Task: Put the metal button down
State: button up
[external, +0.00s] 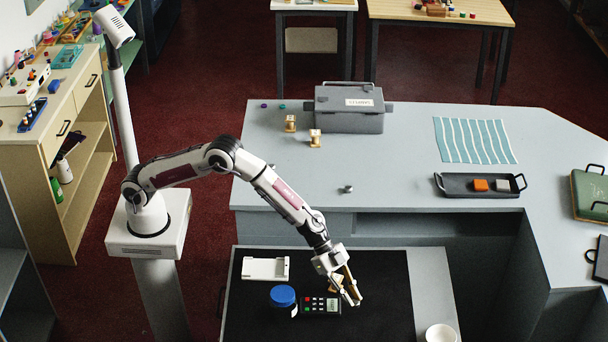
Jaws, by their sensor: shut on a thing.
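My gripper (353,296) is low over the black mat (385,278) on the front counter, its fingers pointing down and to the right. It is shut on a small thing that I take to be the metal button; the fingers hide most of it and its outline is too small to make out. I cannot tell whether it touches the mat. A small grey metallic piece (347,188) lies on the rear counter.
A black keypad device (320,305), a blue-lidded jar (283,297) and a white holder (265,268) stand left of my gripper. A white cup (440,333) is at front right. A dark tray (456,187) holds orange and grey blocks. The mat's right side is clear.

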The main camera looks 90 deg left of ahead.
jog(key=shift+f, duration=0.95)
jog(key=shift+f, duration=0.1)
jog(key=shift+f, duration=1.75)
jog(key=shift+f, duration=0.15)
jog(key=o, duration=0.4)
jog(key=shift+o, duration=0.6)
jog(key=v, duration=1.2)
